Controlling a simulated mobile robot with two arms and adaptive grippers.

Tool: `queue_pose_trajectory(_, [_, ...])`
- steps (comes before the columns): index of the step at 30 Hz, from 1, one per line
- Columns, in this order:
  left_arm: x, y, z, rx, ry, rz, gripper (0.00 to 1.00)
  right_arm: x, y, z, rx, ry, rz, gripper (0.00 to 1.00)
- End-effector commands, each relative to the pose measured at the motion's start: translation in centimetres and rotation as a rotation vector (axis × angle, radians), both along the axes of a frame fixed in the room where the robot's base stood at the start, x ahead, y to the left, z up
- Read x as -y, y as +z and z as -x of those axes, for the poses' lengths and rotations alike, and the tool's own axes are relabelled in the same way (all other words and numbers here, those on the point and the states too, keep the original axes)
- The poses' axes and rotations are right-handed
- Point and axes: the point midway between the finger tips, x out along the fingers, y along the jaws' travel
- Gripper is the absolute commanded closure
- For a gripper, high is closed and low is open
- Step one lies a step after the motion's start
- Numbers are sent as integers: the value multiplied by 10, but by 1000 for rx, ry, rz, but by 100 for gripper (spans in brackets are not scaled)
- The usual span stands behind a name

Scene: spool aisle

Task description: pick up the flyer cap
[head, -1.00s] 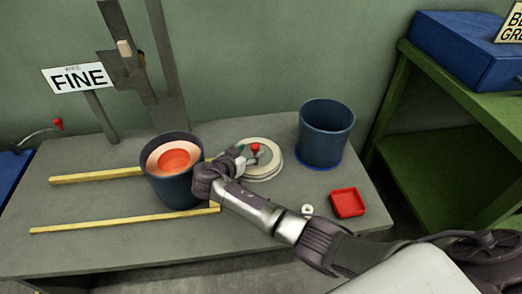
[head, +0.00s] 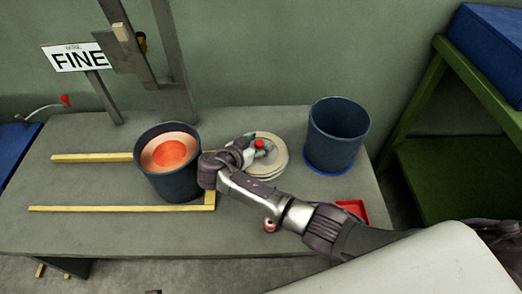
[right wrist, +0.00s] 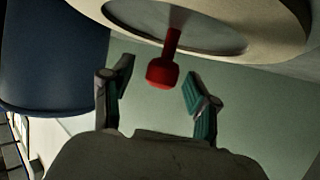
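The flyer cap, seemingly the pale round disc (head: 270,165) with a red knob (head: 260,143), lies on the grey bench between two dark blue cans. In the right wrist view the disc (right wrist: 285,22) fills the top, and its red knob (right wrist: 162,73) points between my fingers. My right gripper (head: 252,147) is at the disc's near left side, by the knob. In the right wrist view its fingers (right wrist: 160,78) are apart, one on each side of the knob, with gaps showing. My arm hides part of the disc's near edge in the head view. My left gripper is out of view.
The left can (head: 174,184) holds a cream ring with an orange-red centre, close to my right wrist. An empty blue can (head: 335,150) stands right of the disc. A red tray (head: 355,208) is partly behind my arm. Yellow strips (head: 110,209) lie on the left.

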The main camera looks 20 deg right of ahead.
Motion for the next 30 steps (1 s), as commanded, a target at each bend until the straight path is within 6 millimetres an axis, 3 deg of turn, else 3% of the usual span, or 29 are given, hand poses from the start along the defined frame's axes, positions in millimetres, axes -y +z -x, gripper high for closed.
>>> queue_pose_trajectory(1, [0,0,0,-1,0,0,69,0,0,0,0,0,0,47])
queue_pose_trajectory(11, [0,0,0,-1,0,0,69,0,0,0,0,0,0,100])
queue_pose_trajectory(24, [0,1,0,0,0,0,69,0,2,-1,2,1,0,100])
queue_pose_trajectory(30, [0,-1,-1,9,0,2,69,0,14,-1,2,-1,-2,100])
